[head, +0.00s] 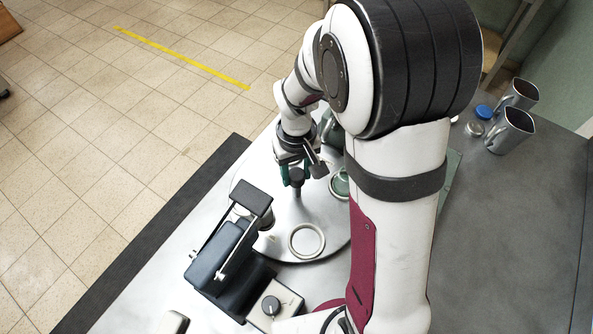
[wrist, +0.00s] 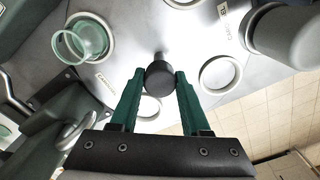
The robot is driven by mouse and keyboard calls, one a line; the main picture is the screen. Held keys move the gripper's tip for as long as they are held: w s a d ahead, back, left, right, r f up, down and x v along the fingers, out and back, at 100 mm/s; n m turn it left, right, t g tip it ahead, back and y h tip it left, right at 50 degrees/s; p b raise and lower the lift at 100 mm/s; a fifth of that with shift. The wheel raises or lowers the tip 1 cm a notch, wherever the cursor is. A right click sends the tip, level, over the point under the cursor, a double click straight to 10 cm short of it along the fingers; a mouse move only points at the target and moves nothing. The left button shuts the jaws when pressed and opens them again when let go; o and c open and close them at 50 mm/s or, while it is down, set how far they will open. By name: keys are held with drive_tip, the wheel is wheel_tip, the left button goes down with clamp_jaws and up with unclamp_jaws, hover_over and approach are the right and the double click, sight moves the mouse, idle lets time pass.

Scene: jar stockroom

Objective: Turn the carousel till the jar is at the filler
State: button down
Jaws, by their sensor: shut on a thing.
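The round metal carousel (head: 322,212) lies on the bench, with pale ring seats around it. My gripper (head: 296,174) is shut on the dark knob (wrist: 160,80) of the carousel, a green finger on each side. A greenish glass jar (head: 340,184) sits near the carousel's right side, partly hidden by my arm. In the wrist view a clear green jar (wrist: 88,42) stands at a seat, upper left. A dark machine (head: 222,258) with a raised head, perhaps the filler, stands at the carousel's left edge.
An empty ring seat (head: 306,241) faces the front. A control box with a dial (head: 271,305) stands before the carousel. My arm covers much of the bench.

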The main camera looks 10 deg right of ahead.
drive_tip(key=shift+n, duration=4.6)
drive_tip(key=shift+c, duration=1.9)
unclamp_jaws()
drive_tip(key=shift+r, duration=0.1)
wheel_tip(320, 180, up, 16)
